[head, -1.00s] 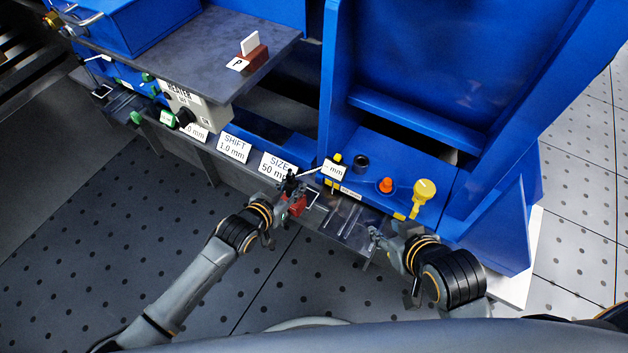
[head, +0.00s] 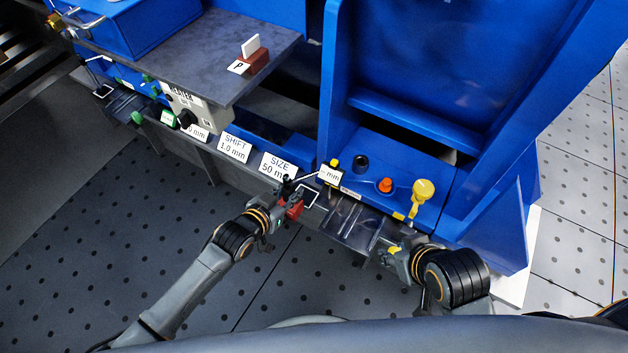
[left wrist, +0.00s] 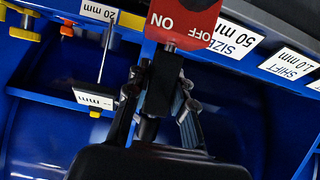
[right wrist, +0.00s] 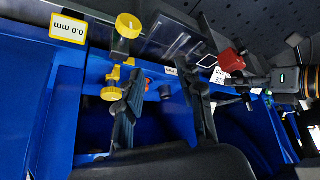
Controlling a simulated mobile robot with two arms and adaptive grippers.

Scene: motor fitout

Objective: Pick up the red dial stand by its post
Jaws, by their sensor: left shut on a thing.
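The red dial stand (head: 292,209) is at the front edge of the blue machine in the head view. In the left wrist view its red ON/OFF base (left wrist: 186,20) is at the top, with a dark post (left wrist: 160,85) below. A thin rod leads to its small "mm" readout (left wrist: 94,99), which also shows in the head view (head: 330,176). My left gripper (head: 277,208) is shut on the post; its fingers (left wrist: 160,88) sit on either side of it. My right gripper (right wrist: 163,88) is open, with nothing between its fingers, right of the stand.
A yellow knob (head: 424,190), an orange knob (head: 386,185) and a black knob (head: 361,163) stand on the blue ledge. Labels, including SIZE (head: 279,165), line the front. The dark floor in front is clear.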

